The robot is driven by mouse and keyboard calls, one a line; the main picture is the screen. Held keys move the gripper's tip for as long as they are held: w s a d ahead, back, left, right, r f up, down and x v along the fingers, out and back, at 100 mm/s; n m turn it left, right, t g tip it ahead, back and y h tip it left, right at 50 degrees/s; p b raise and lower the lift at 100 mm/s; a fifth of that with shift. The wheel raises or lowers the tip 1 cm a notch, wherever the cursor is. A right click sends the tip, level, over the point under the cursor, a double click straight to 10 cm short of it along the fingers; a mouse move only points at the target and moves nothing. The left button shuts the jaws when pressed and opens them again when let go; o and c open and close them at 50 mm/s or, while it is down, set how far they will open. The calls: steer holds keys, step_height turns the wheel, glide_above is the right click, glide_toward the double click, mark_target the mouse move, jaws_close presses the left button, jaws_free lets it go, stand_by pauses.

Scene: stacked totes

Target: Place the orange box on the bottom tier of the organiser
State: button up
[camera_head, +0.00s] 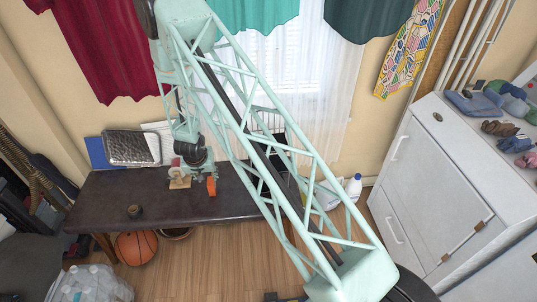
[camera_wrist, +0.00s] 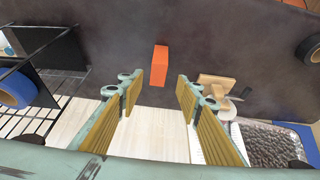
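The orange box (camera_wrist: 159,66) stands on the dark table in the wrist view, near the top centre. It also shows in the head view (camera_head: 211,186). My gripper (camera_wrist: 159,88) is open, its two padded fingers apart with nothing held between them. In the wrist view the box appears just beyond the fingertips, in line with the gap. What seems to be the organiser, a black wire rack with tiers (camera_wrist: 44,98), is at the left of the wrist view. It is only partly in frame, and my arm largely hides it in the head view.
A blue tape roll (camera_wrist: 14,90) is on the rack. A small wooden stand (camera_wrist: 216,84) is right of the box. A metal tray (camera_head: 131,147) and a dark tape roll (camera_head: 135,211) are on the table (camera_head: 100,200).

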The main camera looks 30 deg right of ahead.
steer(key=s+a+r+n+y, duration=0.1)
steer(key=s+a+r, duration=0.15)
steer(key=r, duration=0.95)
steer(key=s+a+r+y, duration=0.1)
steer(key=s+r, duration=0.2)
steer(key=r, duration=0.9)
steer(key=s+a+r+n+y, duration=0.1)
steer(key=s+a+r, duration=0.1)
steer(key=r, duration=1)
steer(key=s+r+n, duration=0.2)
steer(key=s+r, duration=1.3)
steer(key=s+d+r, duration=0.2)
steer(key=s+r, duration=0.1)
steer(key=s, duration=0.8)
steer(key=s+d+r, duration=0.2)
steer(key=s+r, duration=0.1)
steer(key=s, duration=0.9)
steer(key=s+d+r+n+h, duration=0.1)
steer(key=s+d+r, duration=0.1)
steer(key=s, duration=1)
steer(key=shift+r, duration=0.9)
steer(key=shift+o, duration=0.6)
